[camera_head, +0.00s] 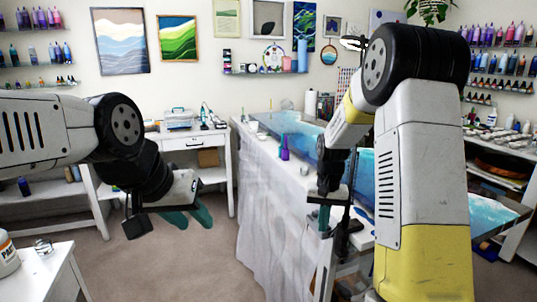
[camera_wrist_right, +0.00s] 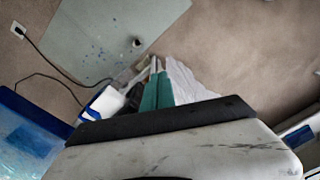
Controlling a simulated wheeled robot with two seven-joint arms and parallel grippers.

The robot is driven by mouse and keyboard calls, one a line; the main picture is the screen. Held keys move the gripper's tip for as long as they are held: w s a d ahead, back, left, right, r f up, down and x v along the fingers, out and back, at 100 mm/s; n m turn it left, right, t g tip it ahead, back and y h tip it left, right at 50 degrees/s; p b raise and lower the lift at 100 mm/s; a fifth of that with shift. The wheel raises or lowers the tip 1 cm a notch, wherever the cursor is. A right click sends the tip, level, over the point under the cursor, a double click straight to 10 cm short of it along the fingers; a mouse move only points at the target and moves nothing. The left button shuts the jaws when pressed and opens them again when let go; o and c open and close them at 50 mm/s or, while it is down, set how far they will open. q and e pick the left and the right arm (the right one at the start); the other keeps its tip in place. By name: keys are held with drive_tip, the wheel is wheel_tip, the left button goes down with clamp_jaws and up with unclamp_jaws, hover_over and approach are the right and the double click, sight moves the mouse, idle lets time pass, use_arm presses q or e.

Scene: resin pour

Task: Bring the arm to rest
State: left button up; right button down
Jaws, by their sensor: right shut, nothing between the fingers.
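My right gripper (camera_head: 319,222) hangs pointing down in the middle of the head view, at the near side of the resin table. In the right wrist view its teal fingers (camera_wrist_right: 157,92) lie side by side, shut with nothing between them. My left gripper (camera_head: 192,217) is at the left of the head view, over the open floor. Its two teal fingers look apart, with nothing seen between them. My right arm covers much of the right side of the head view.
A long table with a glossy blue top (camera_head: 287,122) and a white drape (camera_head: 265,190) runs beside the right gripper. A purple bottle (camera_head: 284,152) stands on it. A small white table (camera_head: 58,283) is at the lower left. Carpet (camera_head: 190,270) between them is clear.

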drive_tip(key=s+r+n+t+y, duration=0.1)
drive_tip(key=s+r+t, duration=0.2)
drive_tip(key=s+r, duration=0.85)
drive_tip(key=s+a+r+t, duration=0.1)
drive_tip(key=s+r, duration=0.2)
drive_tip(key=s, duration=0.3)
drive_tip(key=s+a+r+n+t+y, duration=0.1)
drive_tip(key=s+r, duration=0.2)
drive_tip(key=s, duration=0.3)
drive_tip(key=shift+r+n+t, duration=0.3)
drive_tip(key=shift+r+t, duration=0.05)
drive_tip(key=shift+t, duration=0.05)
drive_tip(key=c, duration=2.2)
unclamp_jaws()
